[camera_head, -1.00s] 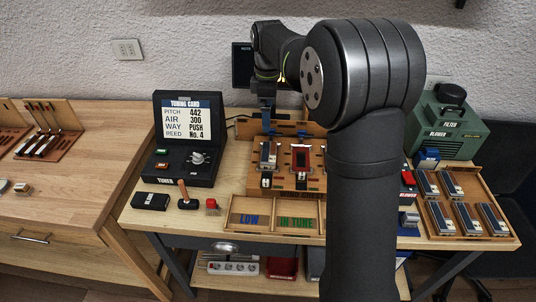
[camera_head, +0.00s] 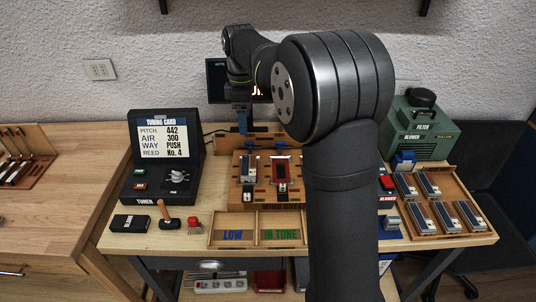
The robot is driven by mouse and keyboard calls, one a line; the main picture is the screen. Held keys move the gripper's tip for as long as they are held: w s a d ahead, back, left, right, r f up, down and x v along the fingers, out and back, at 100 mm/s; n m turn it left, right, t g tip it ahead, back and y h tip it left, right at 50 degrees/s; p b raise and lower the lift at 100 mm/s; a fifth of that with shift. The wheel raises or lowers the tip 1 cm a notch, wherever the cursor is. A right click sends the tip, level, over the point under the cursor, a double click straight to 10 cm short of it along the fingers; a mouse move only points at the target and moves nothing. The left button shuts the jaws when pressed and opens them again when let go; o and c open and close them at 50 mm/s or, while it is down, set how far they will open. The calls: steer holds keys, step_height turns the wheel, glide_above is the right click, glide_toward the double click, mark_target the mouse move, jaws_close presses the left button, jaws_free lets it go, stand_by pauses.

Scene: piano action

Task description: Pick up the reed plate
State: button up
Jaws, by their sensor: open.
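My gripper (camera_head: 242,122) hangs pointing down behind the wooden wind chest (camera_head: 237,197). Its jaws are open, and I see nothing held between them; the fingertips are small in this view. A silver reed plate (camera_head: 248,165) appears to sit in the left place of the chest, in front of and below my gripper, apart from it. The right place (camera_head: 281,170) is a dark red slot. Several similar metal-topped pieces (camera_head: 424,217) lie in the wooden tray at the right. I cannot tell which piece the task means.
A black tuner case (camera_head: 140,185) with a tuning card stands at left. A hammer (camera_head: 167,215) and a red-topped piece (camera_head: 194,226) lie before it. A tray marked LOW and IN TUNE (camera_head: 257,230) is at the front. A green blower (camera_head: 430,135) stands at back right. My arm hides the bench's middle right.

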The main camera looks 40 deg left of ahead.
steer(key=m, duration=1.8)
glide_above(248, 166)
steer(key=f, duration=1.2)
steer(key=shift+w+d+f, duration=0.1)
steer(key=shift+w+f, duration=0.15)
steer(key=shift+f, duration=0.15)
steer(key=shift+s+f, duration=0.15)
steer(key=shift+f, duration=2.45)
steer(key=c, duration=1.1)
steer(key=shift+r, duration=0.1)
